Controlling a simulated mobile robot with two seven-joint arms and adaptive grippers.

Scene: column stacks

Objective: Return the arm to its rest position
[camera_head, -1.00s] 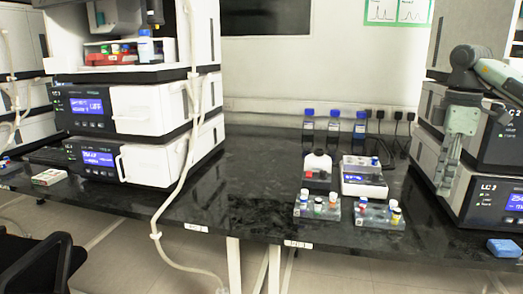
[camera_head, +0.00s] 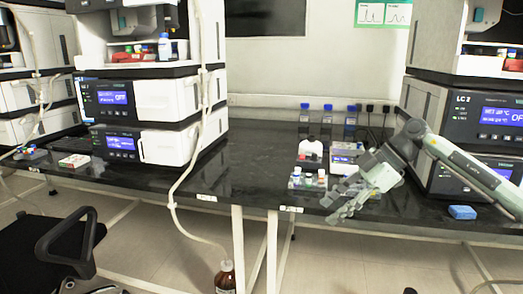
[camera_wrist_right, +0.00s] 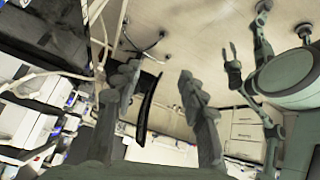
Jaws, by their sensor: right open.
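My right arm comes in from the right in the head view. Its gripper (camera_head: 345,203) hangs in front of the bench's front edge, near the small vial racks, and overlaps part of them in the picture. In the right wrist view the two fingers of this gripper (camera_wrist_right: 158,88) stand wide apart with nothing between them. Grey-green parts of my own body show at the right of that view, with a finger-like shape among them; I cannot tell its state. No left gripper shows in the head view.
The black bench (camera_head: 255,150) carries stacked instruments (camera_head: 168,97) at left and more (camera_head: 425,108) at right. A vial rack (camera_head: 308,180), blue-capped bottles (camera_head: 328,112) and a blue block (camera_head: 462,212) stand on it. A chair (camera_head: 65,240) and a brown bottle (camera_head: 225,278) are below.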

